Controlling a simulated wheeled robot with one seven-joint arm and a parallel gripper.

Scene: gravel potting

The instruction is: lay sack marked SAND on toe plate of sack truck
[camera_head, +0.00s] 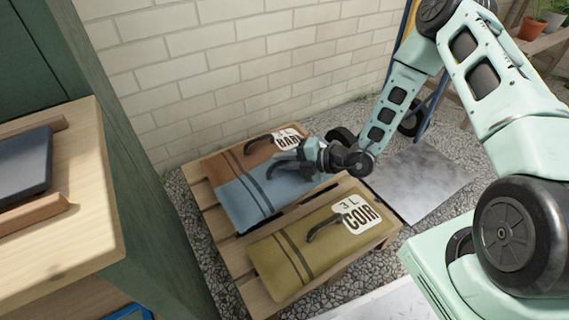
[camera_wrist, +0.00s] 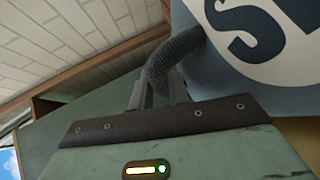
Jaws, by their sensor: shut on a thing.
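The blue sack (camera_head: 255,194) with dark stripes is at the middle of a slatted pallet; I cannot tell whether it rests there or is slightly raised. My gripper (camera_head: 289,169) is shut on its dark handle, which shows between the fingers (camera_wrist: 160,92) in the wrist view. Its white label (camera_wrist: 275,38) there shows a large S and part of another letter; the rest is cut off. The sack truck's blue frame and wheel (camera_head: 411,123) stand right of the pallet, partly behind my arm. Its grey metal toe plate (camera_head: 428,184) lies flat and empty.
A brown sack marked BARK (camera_head: 226,164) lies behind the blue one, partly hidden. An olive sack marked COIR (camera_head: 285,262) lies in front. The wooden pallet (camera_head: 207,203) stands on gravel by a brick wall (camera_head: 220,60). A wooden bench (camera_head: 75,215) is at left.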

